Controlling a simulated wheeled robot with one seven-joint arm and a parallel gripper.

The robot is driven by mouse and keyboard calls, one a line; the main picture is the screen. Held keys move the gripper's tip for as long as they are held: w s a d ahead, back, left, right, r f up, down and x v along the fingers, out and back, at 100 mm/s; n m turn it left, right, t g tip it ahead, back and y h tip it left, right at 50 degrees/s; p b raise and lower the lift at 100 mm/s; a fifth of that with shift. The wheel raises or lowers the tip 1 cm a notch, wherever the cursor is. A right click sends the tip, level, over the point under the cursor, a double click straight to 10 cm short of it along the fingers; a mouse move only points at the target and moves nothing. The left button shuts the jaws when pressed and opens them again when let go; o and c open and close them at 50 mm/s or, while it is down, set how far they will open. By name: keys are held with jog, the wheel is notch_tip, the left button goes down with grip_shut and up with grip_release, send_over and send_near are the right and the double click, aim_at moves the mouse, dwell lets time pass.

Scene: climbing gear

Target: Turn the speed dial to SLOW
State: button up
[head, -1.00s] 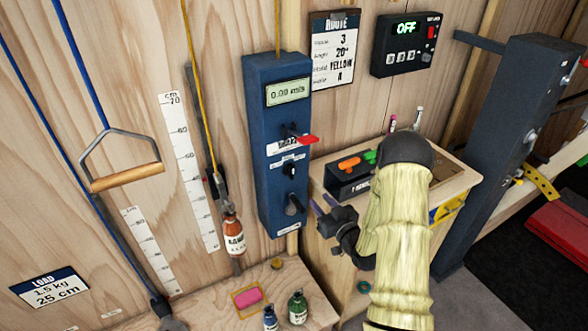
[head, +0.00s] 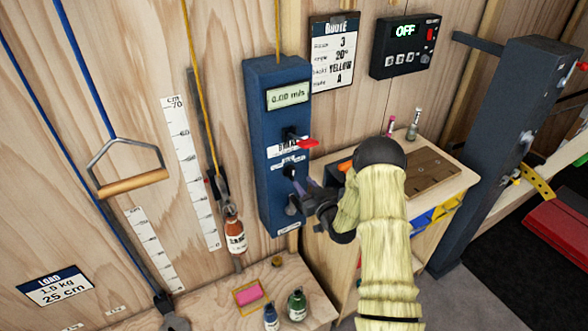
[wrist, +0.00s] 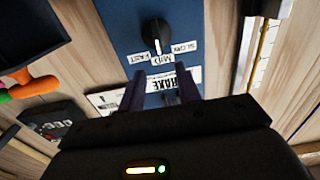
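The speed dial (wrist: 155,35) is a black knob on the blue box (head: 265,200). In the wrist view its white mark points toward the MID label, between FAST and SLOW. In the head view the dial (head: 290,169) sits below the red-tipped lever. My gripper (head: 300,186) is close to the box front, just below and right of the dial. In the wrist view my gripper (wrist: 160,80) has two dark fingers apart with nothing held. The dial lies beyond the fingertips, and I see no contact.
The red-tipped brake lever (head: 307,142) sticks out above the dial. The box display (head: 288,95) reads 0.00 m/s. A wooden cabinet (head: 440,205) stands to the right.

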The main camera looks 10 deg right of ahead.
aim_at(293, 171)
jog(key=p+x, duration=0.2)
jog(key=x, duration=0.6)
grip_shut()
